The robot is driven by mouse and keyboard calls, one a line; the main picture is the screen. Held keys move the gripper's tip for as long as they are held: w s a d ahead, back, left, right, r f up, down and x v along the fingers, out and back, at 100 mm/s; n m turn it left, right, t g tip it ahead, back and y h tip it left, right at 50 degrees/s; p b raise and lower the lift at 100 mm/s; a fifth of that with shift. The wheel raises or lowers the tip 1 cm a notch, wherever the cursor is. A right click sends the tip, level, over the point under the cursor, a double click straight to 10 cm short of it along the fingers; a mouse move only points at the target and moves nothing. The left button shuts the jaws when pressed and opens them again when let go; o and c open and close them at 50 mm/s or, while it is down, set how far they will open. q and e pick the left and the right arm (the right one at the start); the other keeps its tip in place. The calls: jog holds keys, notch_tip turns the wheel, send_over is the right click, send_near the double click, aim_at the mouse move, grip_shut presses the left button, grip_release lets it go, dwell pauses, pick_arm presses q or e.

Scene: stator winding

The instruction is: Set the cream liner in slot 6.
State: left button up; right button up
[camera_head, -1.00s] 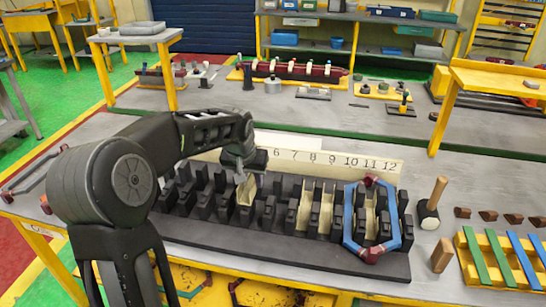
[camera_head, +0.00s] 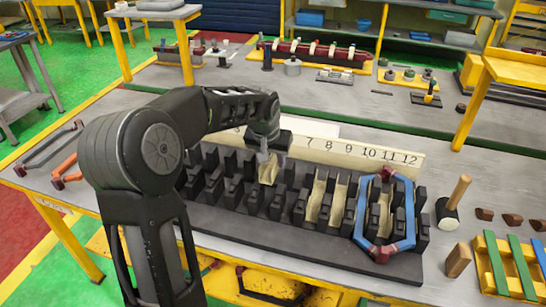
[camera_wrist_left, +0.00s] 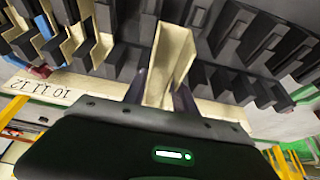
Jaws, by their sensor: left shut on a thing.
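My left gripper (camera_head: 266,155) is shut on a cream liner (camera_head: 268,171), a thin open channel. It points down at the row of black slotted teeth, and the liner's lower end is among or just above the teeth. I cannot tell whether it is inside a slot. In the left wrist view the liner (camera_wrist_left: 170,62) stands between the fingers, close to the black teeth. The number strip (camera_head: 375,150) behind the stator (camera_head: 330,250) shows 7 to 12; the 6 is hidden behind my gripper. My right gripper is not in view.
Cream liners (camera_head: 317,196) fill slots to the right. A blue coil with dark red ends (camera_head: 408,210) sits over the right end. A mallet (camera_head: 450,205), a wooden block (camera_head: 458,260) and a yellow rack (camera_head: 490,265) stand further right. Orange and grey coils (camera_head: 60,172) lie at the left.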

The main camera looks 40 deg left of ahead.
pick_arm(q)
jog(key=shift+f+b, duration=0.6)
jog(key=shift+f, duration=0.75)
jog(key=shift+f+b, duration=0.35)
jog(key=shift+f, duration=0.05)
jog(key=shift+f+b, duration=1.55)
jog(key=shift+f, duration=0.25)
jog(key=shift+f, duration=0.1)
jog(key=o, duration=1.1)
jog(key=shift+c, duration=0.2)
